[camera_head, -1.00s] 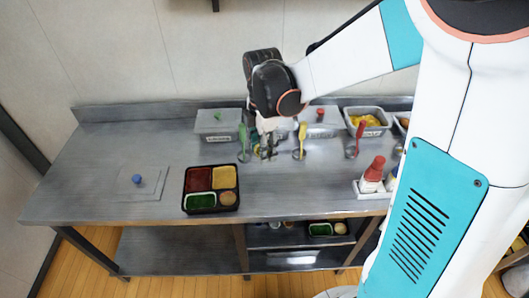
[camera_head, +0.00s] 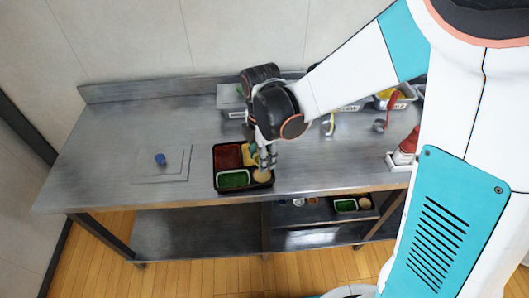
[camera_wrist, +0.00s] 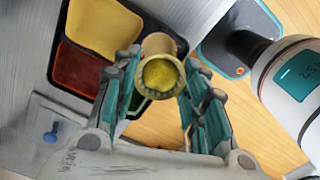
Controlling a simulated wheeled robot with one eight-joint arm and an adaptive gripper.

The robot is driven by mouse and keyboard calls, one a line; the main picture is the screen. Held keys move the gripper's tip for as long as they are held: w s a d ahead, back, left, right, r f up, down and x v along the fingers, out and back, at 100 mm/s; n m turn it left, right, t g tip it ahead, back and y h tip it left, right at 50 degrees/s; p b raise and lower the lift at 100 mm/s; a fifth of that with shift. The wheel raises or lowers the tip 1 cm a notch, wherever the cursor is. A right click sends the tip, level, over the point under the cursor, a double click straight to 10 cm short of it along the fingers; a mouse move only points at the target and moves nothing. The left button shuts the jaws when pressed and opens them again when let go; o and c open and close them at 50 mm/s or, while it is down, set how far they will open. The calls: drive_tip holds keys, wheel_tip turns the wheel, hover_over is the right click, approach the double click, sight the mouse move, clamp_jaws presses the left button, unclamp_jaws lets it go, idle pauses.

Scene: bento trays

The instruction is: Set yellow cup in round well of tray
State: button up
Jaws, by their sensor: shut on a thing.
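The black bento tray (camera_head: 216,184) lies on the steel table with red, yellow and green compartments and a tan round well (camera_head: 262,177) at its near right. The tray's dark rim (camera_wrist: 57,25) also shows in the wrist view, with part of the tan round area (camera_wrist: 158,42). My gripper (camera_head: 266,162) is over the tray's right side. In the wrist view my gripper (camera_wrist: 163,60) is shut on the yellow cup (camera_wrist: 160,74), its opening facing the camera. The cup partly covers the round well; whether it touches the tray I cannot tell.
A flat plate with a blue knob (camera_head: 160,160) lies left of the tray. Lidded and open containers (camera_head: 393,98) stand along the back right. A red-topped bottle (camera_head: 407,147) stands at the right.

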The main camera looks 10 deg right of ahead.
drive_tip(key=b, duration=0.5)
hover_over(263, 179)
drive_tip(key=shift+a+f, duration=0.1)
drive_tip(key=shift+f, duration=3.1)
drive_tip(key=shift+s+f, duration=0.2)
drive_tip(key=shift+f, duration=0.2)
drive_tip(key=shift+o, duration=0.6)
drive_tip(key=shift+w+f+b, duration=0.2)
drive_tip(key=shift+b, duration=0.1)
drive_tip(key=shift+c, duration=0.2)
drive_tip(key=shift+s+f+b, duration=0.1)
drive_tip(key=shift+f+b, duration=0.2)
drive_tip(key=shift+f, duration=0.05)
drive_tip(key=o, duration=1.2)
drive_tip(key=shift+o, duration=0.3)
drive_tip(key=shift+r, duration=0.15)
